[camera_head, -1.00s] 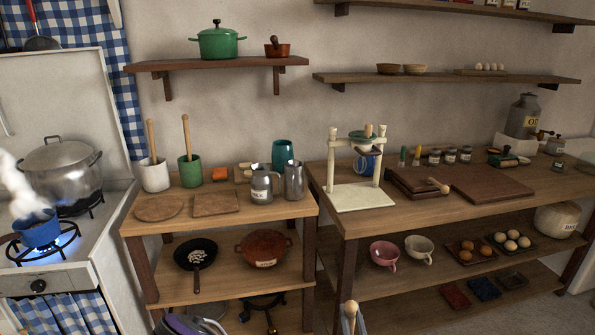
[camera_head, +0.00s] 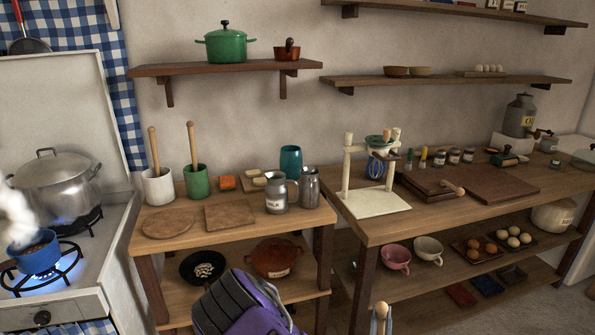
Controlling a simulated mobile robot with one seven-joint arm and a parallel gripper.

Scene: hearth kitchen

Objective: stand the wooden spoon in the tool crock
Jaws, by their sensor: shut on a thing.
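A pale wooden rounded end, apparently of the wooden spoon (camera_head: 381,309), rises at the bottom edge. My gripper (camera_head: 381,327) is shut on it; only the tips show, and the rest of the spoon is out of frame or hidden. On the left wooden table a white crock (camera_head: 158,188) and a green crock (camera_head: 196,183) stand upright side by side, each holding one wooden stick-like tool. Which one is the tool crock I cannot tell for sure. My gripper is apart from both, lower and to the right in the picture.
Round and square boards (camera_head: 229,215) lie before the crocks. A milk can (camera_head: 276,194), a metal jug (camera_head: 309,188) and a teal cup (camera_head: 290,162) stand to their right. The stove (camera_head: 80,285) at left has a lit burner, a steaming blue pan (camera_head: 34,258) and a big pot (camera_head: 55,190).

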